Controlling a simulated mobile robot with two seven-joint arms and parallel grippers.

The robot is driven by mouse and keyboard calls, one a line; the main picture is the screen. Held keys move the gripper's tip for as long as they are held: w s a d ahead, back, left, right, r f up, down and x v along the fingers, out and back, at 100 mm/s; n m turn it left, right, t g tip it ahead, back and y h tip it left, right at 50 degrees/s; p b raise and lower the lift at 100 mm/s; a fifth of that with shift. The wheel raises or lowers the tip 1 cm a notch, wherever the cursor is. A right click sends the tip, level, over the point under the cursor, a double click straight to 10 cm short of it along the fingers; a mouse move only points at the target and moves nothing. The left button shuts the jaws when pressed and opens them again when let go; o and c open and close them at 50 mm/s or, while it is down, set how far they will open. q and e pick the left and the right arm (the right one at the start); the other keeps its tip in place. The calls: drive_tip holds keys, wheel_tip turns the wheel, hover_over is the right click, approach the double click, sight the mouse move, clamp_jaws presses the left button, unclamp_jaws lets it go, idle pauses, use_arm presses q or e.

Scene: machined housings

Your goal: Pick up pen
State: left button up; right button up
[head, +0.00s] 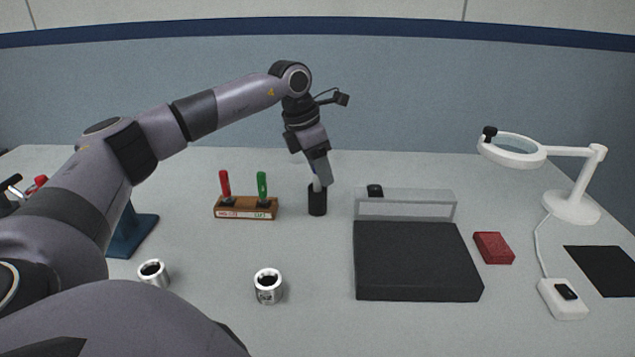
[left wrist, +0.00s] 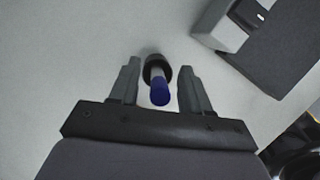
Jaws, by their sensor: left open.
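The pen (left wrist: 160,92) has a blue end and a pale body, and stands in a black round holder (head: 317,200) on the table. The holder's dark rim also shows in the left wrist view (left wrist: 154,60). My left gripper (head: 319,179) is above the holder, pointing down. In the left wrist view its two fingers (left wrist: 158,82) are open, one on each side of the pen, with gaps visible on both sides. In the head view the fingers hide most of the pen. My right gripper is in neither view.
Two metal housings (head: 153,272) (head: 268,286), a red block (head: 493,248) and a magnifier lamp (head: 572,205) stand farther off.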

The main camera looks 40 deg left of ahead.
use_arm(q)
drive_tip(key=shift+c, duration=0.3)
clamp_jaws()
drive_tip(key=shift+r, duration=0.1)
